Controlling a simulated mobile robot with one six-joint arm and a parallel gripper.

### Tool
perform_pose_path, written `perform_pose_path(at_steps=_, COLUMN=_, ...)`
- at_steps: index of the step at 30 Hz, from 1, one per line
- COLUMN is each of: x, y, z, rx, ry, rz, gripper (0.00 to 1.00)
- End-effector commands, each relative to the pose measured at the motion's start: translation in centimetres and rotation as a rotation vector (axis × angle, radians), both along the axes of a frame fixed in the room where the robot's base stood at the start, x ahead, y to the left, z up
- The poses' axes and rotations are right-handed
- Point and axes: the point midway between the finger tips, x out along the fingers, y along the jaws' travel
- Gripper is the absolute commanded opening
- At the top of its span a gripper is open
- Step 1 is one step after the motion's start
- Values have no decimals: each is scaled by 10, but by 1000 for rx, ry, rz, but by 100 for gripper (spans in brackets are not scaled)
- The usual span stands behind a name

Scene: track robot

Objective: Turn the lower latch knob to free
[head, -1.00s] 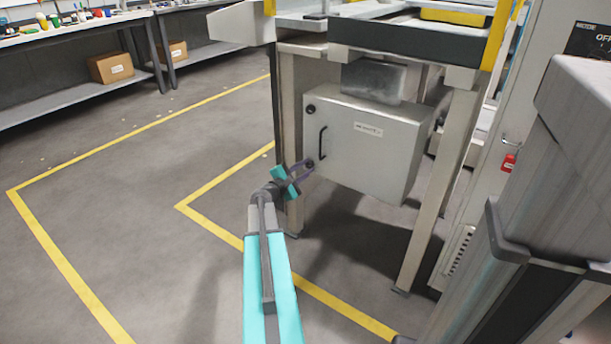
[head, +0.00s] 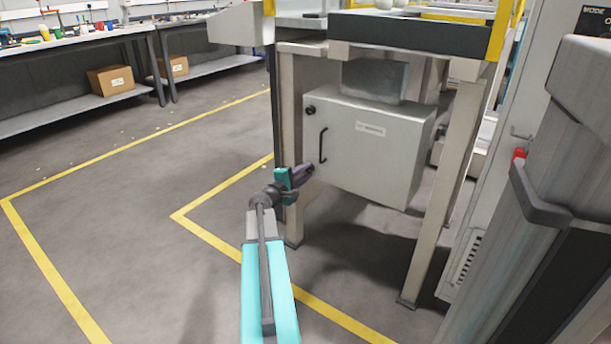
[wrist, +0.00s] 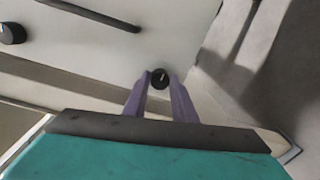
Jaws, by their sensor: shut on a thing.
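The lower latch knob (wrist: 160,78) is a small round black knob with a pale mark, near the lower left corner of the grey cabinet door (head: 365,160). In the wrist view my gripper (wrist: 161,84) has its two purple fingers on either side of the knob, shut on it. The knob's pale mark runs close to upright in that view, slightly tilted. In the head view my gripper (head: 309,169) reaches the door's lower left corner and hides the lower knob. The upper latch knob (head: 311,109) is black and sits near the door's upper left corner.
A black bar handle (head: 323,145) stands out from the door between the knobs. Table legs (head: 288,150) flank the cabinet, the left one close to my gripper. Yellow-lined open floor (head: 120,220) lies to the left. A small red object (head: 519,154) hangs at the right.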

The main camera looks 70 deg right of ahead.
Motion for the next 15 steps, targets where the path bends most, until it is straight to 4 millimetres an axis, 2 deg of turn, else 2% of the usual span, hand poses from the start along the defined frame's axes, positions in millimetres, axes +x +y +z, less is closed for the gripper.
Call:
perform_pose_path(at_steps=10, x=-3, y=0, z=0, rx=0, ry=-3, rz=-5, gripper=2)
perform_pose_path(at_steps=11, x=-3, y=0, z=0, rx=0, ry=-3, rz=-5, gripper=27)
perform_pose_path(at_steps=13, x=-2, y=0, z=0, rx=0, ry=-2, rz=-5, gripper=39)
perform_pose_path(at_steps=15, x=-2, y=0, z=0, rx=1, ry=-2, rz=-4, gripper=43)
